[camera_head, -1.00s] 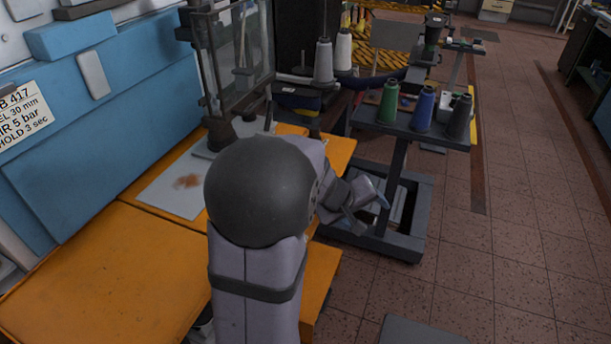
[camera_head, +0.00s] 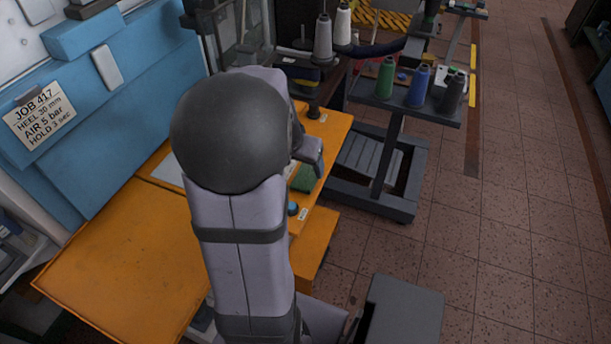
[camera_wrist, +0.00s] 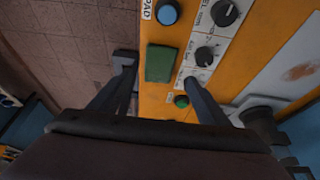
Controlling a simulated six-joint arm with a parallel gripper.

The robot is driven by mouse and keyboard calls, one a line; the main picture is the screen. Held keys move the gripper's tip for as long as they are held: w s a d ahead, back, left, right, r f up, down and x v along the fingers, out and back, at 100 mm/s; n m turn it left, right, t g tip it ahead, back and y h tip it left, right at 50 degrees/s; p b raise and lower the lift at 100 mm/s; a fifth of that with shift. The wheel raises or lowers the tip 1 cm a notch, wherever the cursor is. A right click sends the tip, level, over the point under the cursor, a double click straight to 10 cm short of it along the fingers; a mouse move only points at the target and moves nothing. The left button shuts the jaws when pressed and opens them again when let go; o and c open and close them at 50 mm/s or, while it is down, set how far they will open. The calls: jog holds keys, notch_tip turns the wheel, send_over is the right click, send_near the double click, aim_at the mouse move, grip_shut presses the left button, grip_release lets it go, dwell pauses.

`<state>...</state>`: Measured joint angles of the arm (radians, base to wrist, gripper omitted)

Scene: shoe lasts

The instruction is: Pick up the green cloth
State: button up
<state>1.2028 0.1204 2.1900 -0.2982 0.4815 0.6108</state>
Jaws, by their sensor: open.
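The green cloth (camera_head: 304,178) is a small folded dark green rectangle lying on the orange bench near its right edge. It is partly hidden by my arm in the head view. In the wrist view the cloth (camera_wrist: 159,63) lies between my two fingers, beyond them, on the orange surface. My gripper (camera_wrist: 157,72) is open and empty, with one finger on each side of the cloth in the picture. Whether the fingertips are down at cloth height I cannot tell. In the head view my gripper is mostly hidden behind my arm.
A blue button (camera_wrist: 168,12), black knobs (camera_wrist: 205,56) on a white panel and a green button (camera_wrist: 181,101) sit close around the cloth. A dark cart (camera_head: 415,110) with thread cones stands right of the bench. The orange bench front (camera_head: 110,265) is clear.

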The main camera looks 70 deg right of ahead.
aim_at(305, 176)
jog(key=shift+p+x, duration=0.45)
jog(key=shift+x, duration=3.25)
jog(key=shift+d+r, duration=0.1)
jog(key=shift+r, duration=0.05)
jog(key=shift+f, duration=0.2)
jog(key=shift+c, duration=0.3)
jog(key=c, duration=1.1)
